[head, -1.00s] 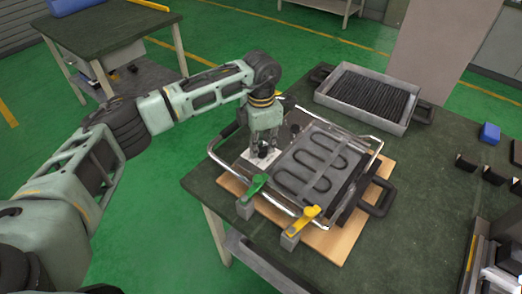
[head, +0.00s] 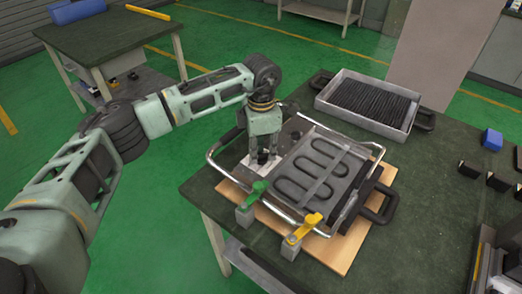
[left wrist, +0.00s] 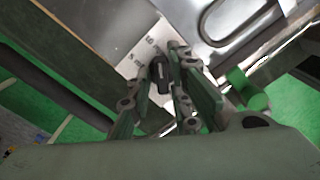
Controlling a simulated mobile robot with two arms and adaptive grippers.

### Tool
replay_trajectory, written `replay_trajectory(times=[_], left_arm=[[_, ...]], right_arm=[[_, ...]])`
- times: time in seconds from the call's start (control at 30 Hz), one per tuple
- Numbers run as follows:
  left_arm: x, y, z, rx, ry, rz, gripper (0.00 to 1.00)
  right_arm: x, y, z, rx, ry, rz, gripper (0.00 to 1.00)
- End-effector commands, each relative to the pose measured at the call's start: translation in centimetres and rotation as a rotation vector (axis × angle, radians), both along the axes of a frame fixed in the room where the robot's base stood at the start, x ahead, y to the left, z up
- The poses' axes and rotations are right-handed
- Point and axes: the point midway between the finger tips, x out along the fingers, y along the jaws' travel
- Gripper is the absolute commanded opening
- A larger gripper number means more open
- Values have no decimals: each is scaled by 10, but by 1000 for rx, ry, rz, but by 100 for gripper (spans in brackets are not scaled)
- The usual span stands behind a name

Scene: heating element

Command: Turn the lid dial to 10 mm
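The black lid dial (head: 263,157) sits on a white marked plate (head: 250,169) at the left end of the heating device (head: 312,172). My left gripper (head: 263,154) points straight down over it, with one finger on each side of the dial. In the left wrist view the dial (left wrist: 159,73) shows between the fingertips, with a pale mark on it. The fingers stand apart; I cannot tell whether they touch it. Plate markings show beside the dial, but the set value is not readable. My right gripper is not in view.
A green lever (head: 253,195) and a yellow lever (head: 303,229) stand at the device's front edge. A metal frame bar surrounds it on a wooden board (head: 340,250). A tray of black rods (head: 372,100) is behind, and a blue block (head: 492,139) lies right.

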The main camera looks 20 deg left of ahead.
Motion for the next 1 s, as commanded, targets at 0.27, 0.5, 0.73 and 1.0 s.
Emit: replay_trajectory(times=[0.27, 0.5, 0.73, 1.0], left_arm=[[-1, 0, -2, 0, 5, 0, 28], [-1, -1, 12, -1, 3, -1, 28], [0, 0, 59, 0, 0, -1, 28], [-1, 0, 106, 1, 3, -1, 28]], right_arm=[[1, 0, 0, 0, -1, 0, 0], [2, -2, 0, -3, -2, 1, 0], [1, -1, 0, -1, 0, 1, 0], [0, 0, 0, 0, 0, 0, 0]])
